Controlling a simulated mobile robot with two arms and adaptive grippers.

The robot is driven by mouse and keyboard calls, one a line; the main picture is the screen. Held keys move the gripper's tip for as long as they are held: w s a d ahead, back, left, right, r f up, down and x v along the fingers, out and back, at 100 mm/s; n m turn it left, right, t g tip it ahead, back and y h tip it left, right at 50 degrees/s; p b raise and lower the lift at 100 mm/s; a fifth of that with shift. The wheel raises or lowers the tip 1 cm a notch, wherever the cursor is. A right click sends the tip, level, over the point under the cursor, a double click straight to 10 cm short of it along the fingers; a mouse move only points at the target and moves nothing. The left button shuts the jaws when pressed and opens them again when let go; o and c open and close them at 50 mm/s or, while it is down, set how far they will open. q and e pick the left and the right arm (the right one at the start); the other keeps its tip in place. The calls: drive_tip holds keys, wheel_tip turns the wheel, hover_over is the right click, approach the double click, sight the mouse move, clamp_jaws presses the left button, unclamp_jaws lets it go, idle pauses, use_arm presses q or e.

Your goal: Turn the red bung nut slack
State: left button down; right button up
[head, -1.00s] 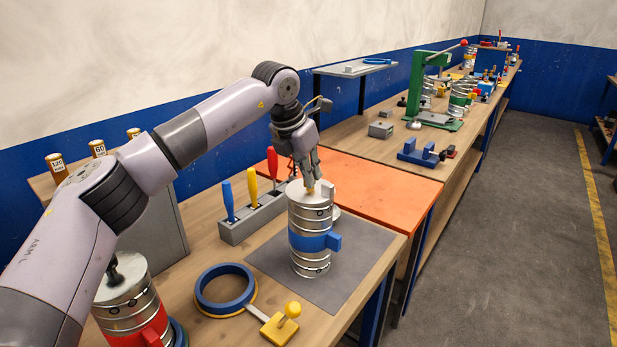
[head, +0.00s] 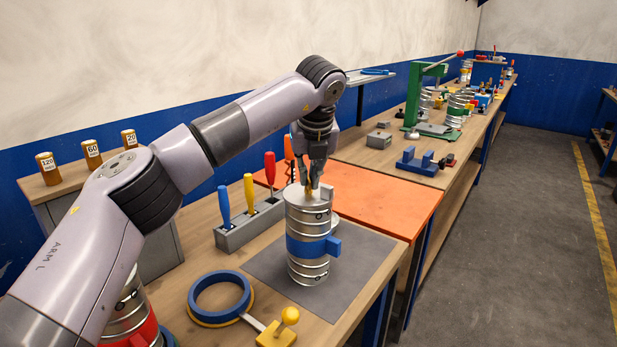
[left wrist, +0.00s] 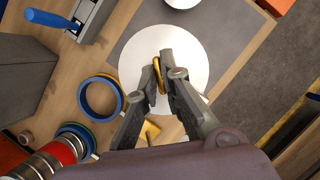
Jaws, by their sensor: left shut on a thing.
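A red band with a red block (head: 143,335) is on a silver ribbed duct at the lower left, largely hidden behind my left arm. This red band also shows in the left wrist view (left wrist: 62,150). I cannot make out a separate red bung nut. My left gripper (head: 311,190) points down at the top of a silver duct with a blue band (head: 307,248), standing upright on a grey mat. In the left wrist view, my left gripper (left wrist: 164,74) is shut on a small yellow ring-like piece (left wrist: 156,76) over the duct's pale round top (left wrist: 192,52). My right gripper is out of view.
A blue ring (head: 218,296) and a yellow-knobbed piece (head: 278,331) lie in front of the mat (head: 356,262). A grey rack (head: 249,226) holds blue, yellow and red-handled tools behind. An orange tabletop (head: 385,200) adjoins on the right.

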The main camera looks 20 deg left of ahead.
use_arm(q)
drive_tip(key=shift+n+y, duration=0.3)
drive_tip(key=shift+n, duration=0.8)
drive_tip(key=shift+g, duration=0.3)
drive_tip(key=c, duration=2)
unclamp_jaws()
drive_tip(key=v, duration=1.2)
drive_tip(key=shift+d, duration=0.1)
